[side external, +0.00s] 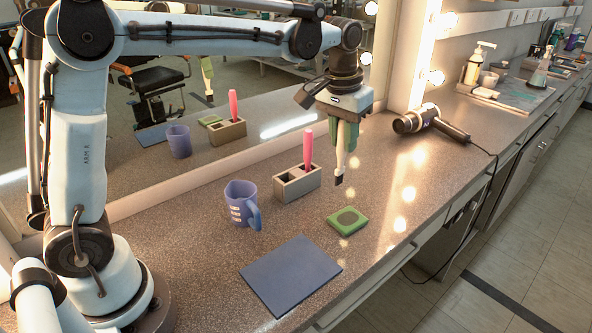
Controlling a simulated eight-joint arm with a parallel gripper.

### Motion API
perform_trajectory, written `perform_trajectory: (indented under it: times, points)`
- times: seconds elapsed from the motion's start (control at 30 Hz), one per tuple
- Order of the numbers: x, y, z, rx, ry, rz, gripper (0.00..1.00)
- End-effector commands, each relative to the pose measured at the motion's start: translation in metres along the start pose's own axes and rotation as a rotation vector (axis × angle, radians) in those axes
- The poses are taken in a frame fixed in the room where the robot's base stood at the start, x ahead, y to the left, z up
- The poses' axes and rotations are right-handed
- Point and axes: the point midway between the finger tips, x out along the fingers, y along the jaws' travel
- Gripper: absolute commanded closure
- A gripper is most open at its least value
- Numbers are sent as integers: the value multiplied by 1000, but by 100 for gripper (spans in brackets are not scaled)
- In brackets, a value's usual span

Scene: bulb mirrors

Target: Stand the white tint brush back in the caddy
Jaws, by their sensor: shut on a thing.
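The white tint brush (340,160) hangs from my gripper (347,140), dark bristle end down, above the counter. My gripper is shut on it, with its green fingers pointing down. The brush is to the right of the grey caddy (298,189) and apart from it. The caddy stands on the counter near the mirror; a pink-handled tool (308,150) stands upright in its right part. A dark opening shows in its left part.
A blue measuring cup (240,203) stands left of the caddy. A green block (347,221) and a dark blue mat (290,274) lie in front. A hair dryer (432,122) lies to the right, its cord over the edge. The mirror (232,90) reflects these items.

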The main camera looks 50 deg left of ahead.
Motion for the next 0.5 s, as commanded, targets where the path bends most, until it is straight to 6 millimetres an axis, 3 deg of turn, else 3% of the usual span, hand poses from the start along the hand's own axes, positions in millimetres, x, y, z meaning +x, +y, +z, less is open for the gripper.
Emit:
perform_trajectory:
  times: [0.1,0.3,0.5]
  points:
    - [-10,-45,2,-87,-1,-13,100]
    - [-25,-105,13,-205,-2,-30,100]
    - [-32,-131,21,-260,-2,-38,100]
